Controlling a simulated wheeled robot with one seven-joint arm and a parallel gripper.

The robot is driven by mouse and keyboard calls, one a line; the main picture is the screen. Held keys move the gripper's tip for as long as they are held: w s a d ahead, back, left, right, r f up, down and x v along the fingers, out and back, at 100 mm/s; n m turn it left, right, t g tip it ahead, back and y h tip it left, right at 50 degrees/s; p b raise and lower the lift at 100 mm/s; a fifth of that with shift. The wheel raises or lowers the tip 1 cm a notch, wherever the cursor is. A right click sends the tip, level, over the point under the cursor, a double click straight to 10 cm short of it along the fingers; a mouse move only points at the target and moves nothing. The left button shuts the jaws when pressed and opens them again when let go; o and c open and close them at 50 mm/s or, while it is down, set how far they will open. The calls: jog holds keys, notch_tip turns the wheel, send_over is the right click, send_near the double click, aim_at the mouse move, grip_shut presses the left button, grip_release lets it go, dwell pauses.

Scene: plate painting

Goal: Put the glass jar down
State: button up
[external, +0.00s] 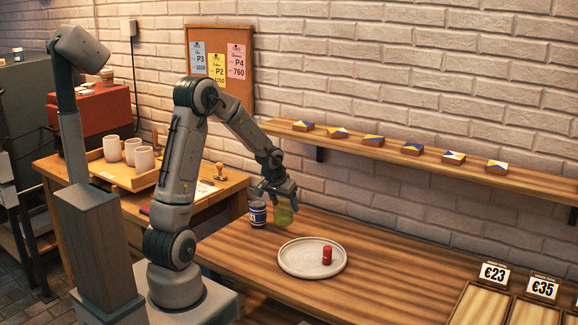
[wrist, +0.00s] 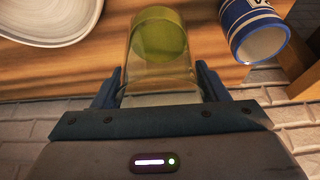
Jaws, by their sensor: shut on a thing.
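The glass jar (external: 283,216) is clear with a yellow-green bottom or content. It shows in the wrist view (wrist: 160,45) between the two fingers. My gripper (external: 274,190) is shut on the jar from above, at the back edge area of the wooden table, right of a blue and white tin. In the wrist view my gripper (wrist: 160,85) has a finger on each side of the jar. I cannot tell whether the jar's bottom touches the table.
The blue and white tin (external: 258,214) stands close left of the jar. A pale plate (external: 293,264) with a red cylinder (external: 327,255) on it lies in front. The wall shelf (external: 380,151) holds several small painted boxes.

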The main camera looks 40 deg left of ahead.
aim_at(283, 215)
jog(key=shift+w+a+f, duration=0.35)
jog(key=shift+a, duration=0.25)
jog(key=shift+f, duration=2.05)
jog(key=shift+f, duration=0.2)
jog(key=o, duration=1.1)
jog(key=shift+r, duration=0.1)
